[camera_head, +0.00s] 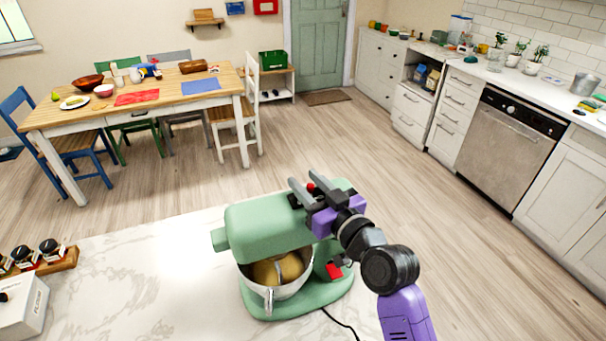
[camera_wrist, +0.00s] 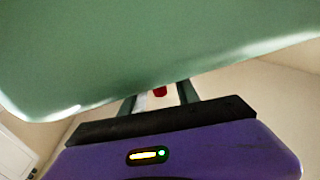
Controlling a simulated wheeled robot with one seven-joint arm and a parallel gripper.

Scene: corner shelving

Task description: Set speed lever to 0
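A green stand mixer (camera_head: 270,225) stands on the marble counter, its head over a metal bowl (camera_head: 295,285) with dough in it. A small red knob (camera_head: 311,187) shows by the mixer head, near my fingertips; it also shows in the wrist view (camera_wrist: 160,91). A red part (camera_head: 334,271) sits low on the mixer's side. I cannot tell which red part is the speed lever. My gripper (camera_head: 307,188) is open beside the mixer head, its fingers apart, with the red knob appearing between them. Contact is unclear. The green mixer head (camera_wrist: 150,50) fills the upper wrist view.
A wooden rack with dark-lidded jars (camera_head: 45,258) and a white box (camera_head: 22,307) stand at the counter's left. A black cord (camera_head: 340,325) runs from the mixer. The counter (camera_head: 150,280) left of the mixer is clear. A dining table (camera_head: 130,105) stands farther off.

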